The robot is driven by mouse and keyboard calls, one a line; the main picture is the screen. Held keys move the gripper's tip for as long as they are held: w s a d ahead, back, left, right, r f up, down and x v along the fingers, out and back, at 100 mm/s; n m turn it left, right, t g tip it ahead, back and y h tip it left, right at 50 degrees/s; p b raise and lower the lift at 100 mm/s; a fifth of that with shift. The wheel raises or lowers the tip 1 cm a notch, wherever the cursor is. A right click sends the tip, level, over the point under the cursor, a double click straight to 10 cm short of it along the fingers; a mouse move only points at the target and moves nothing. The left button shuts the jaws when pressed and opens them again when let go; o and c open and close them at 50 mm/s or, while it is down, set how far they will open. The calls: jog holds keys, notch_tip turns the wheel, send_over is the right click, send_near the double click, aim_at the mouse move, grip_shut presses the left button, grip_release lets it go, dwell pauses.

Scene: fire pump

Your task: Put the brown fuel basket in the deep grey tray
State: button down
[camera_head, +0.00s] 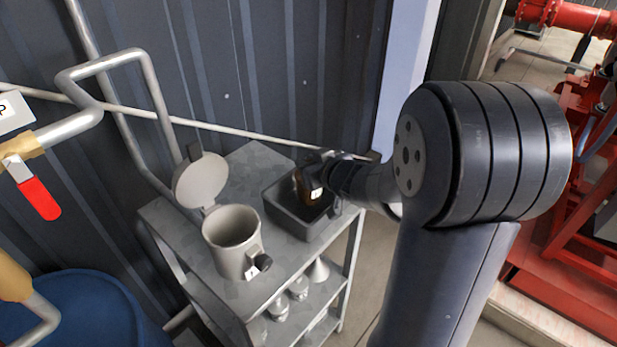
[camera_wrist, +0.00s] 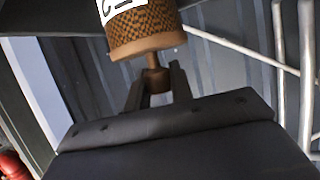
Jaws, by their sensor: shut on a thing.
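The brown fuel basket (camera_head: 308,187) is in my gripper (camera_head: 318,170), over the deep grey tray (camera_head: 294,224) on the top shelf of the cart. In the wrist view the basket (camera_wrist: 142,27) shows a brown mesh side, a white label and a short knob. My gripper (camera_wrist: 157,85) is shut on this knob. In the head view the basket's lower part appears within the tray's rim. I cannot tell whether it touches the tray floor. My gripper and wrist hide part of the basket.
A beige canister (camera_head: 232,255) with its round lid (camera_head: 201,180) open stands left of the tray on the grey cart (camera_head: 168,232). Metal funnels and vessels (camera_head: 297,288) are on the lower shelf. A pipe and red-handled valve (camera_head: 38,198) and a blue barrel (camera_head: 85,312) are at left.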

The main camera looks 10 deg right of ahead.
jog(key=shift+f, duration=1.35)
jog(key=shift+f+b, duration=0.1)
jog(key=shift+b, duration=0.2)
jog(key=shift+f, duration=0.15)
jog(key=c, duration=1.3)
grip_release()
jog(key=shift+o, duration=0.2)
jog(key=shift+r, duration=0.25)
jog(key=shift+s+d+r, duration=0.15)
jog(key=shift+s, duration=0.1)
jog(key=p+v, duration=0.2)
jog(key=v, duration=0.9)
jog(key=shift+s+p, duration=0.2)
jog(key=shift+p, duration=0.15)
